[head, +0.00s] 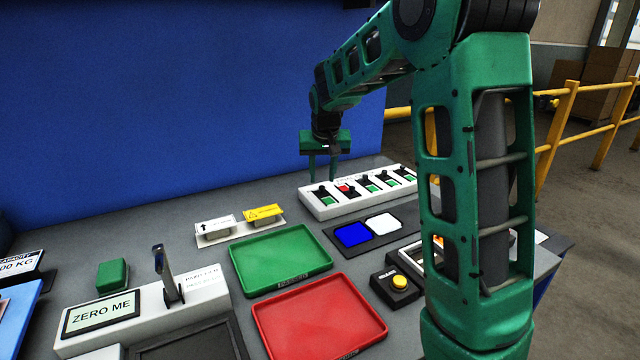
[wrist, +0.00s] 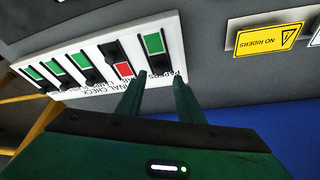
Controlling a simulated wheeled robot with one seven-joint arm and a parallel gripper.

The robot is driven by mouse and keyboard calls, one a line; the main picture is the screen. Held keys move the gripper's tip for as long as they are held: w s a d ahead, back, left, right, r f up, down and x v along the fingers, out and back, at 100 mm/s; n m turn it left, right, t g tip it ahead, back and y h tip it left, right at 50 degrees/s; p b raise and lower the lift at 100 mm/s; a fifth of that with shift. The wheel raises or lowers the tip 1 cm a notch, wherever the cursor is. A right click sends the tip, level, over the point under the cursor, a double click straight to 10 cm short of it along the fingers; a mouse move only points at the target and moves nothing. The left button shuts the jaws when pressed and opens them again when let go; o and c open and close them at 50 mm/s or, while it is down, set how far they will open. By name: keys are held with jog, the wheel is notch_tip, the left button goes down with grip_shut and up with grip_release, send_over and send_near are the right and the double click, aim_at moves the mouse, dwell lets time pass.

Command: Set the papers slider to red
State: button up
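The papers slider (wrist: 153,43) is at one end of a white slider panel and shows green. Its black handle (wrist: 159,62) is at the end of the slot towards my gripper. In the head view this slider (head: 327,200) is the leftmost on the panel, with green at the near side. My gripper (wrist: 160,82) is open and empty, its two fingers apart beside the papers label, close to the handle. In the head view my gripper (head: 323,180) points down over the panel's left end. I cannot tell whether a fingertip touches the handle.
The neighbouring slider (wrist: 123,69) shows red; the several others show green. A yellow sign (head: 263,212), a green tray (head: 280,260), a red tray (head: 320,318) and a yellow button (head: 400,282) are nearer on the counter. A blue wall (head: 150,100) stands behind.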

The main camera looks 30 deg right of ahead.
aim_at(322, 186)
jog(key=shift+x, duration=1.8)
